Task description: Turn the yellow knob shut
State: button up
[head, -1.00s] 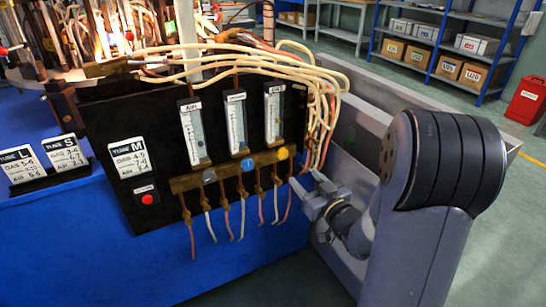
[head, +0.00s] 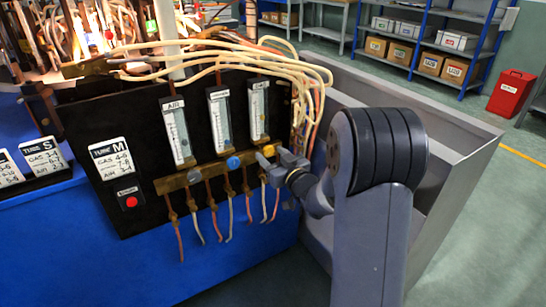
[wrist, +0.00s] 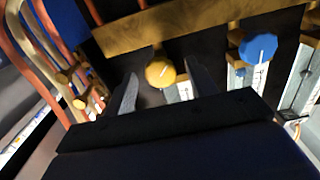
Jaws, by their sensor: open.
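The yellow knob (head: 268,151) sits at the right end of the brass bar, below the right-hand flow tube. In the wrist view the yellow knob (wrist: 160,72) has a white mark and lies between and a little beyond my two fingertips. My gripper (head: 277,160) is at the knob in the head view. In the wrist view my gripper (wrist: 158,88) is open, one finger on each side of the knob, with gaps showing. Whether either finger touches the knob I cannot tell.
The blue knob (head: 233,163) is left of the yellow one on the brass bar (head: 215,171). Flow tubes stand above. Hoses (head: 262,205) hang below the bar, and cream hoses (head: 290,72) loop above. A grey metal bin wall (head: 440,120) is right of my arm.

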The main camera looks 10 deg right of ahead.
jog(key=c, duration=1)
